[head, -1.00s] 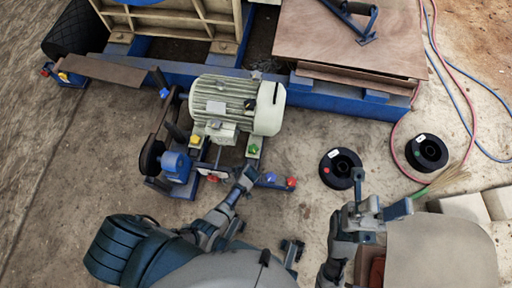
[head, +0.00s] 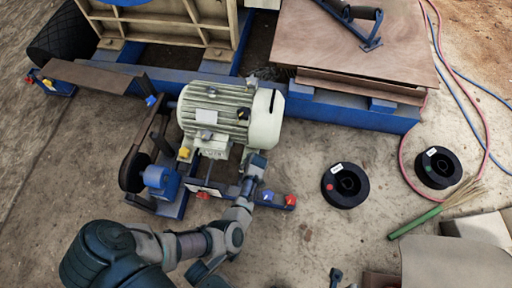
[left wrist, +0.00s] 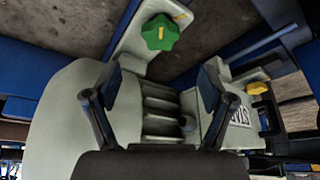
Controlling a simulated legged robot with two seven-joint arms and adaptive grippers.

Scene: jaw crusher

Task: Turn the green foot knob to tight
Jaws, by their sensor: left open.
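The green knob (left wrist: 160,32) shows in the left wrist view at the top middle, a lobed knob with a yellow mark on a pale motor foot. In the head view my left gripper covers it. My left gripper (left wrist: 160,88) is open, its two fingers spread below the knob in the picture, apart from it and empty. In the head view my left gripper (head: 252,165) is at the lower right end of the pale motor (head: 225,112). A dark tip at the bottom edge (head: 336,277) may be my right gripper; its jaws cannot be made out.
A yellow knob (head: 184,153) is on another motor foot. Red (head: 290,200) and blue (head: 267,196) knobs sit on the blue frame below. Two black spools (head: 345,186) (head: 438,167) and a green-handled broom (head: 415,221) lie to the right on open ground.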

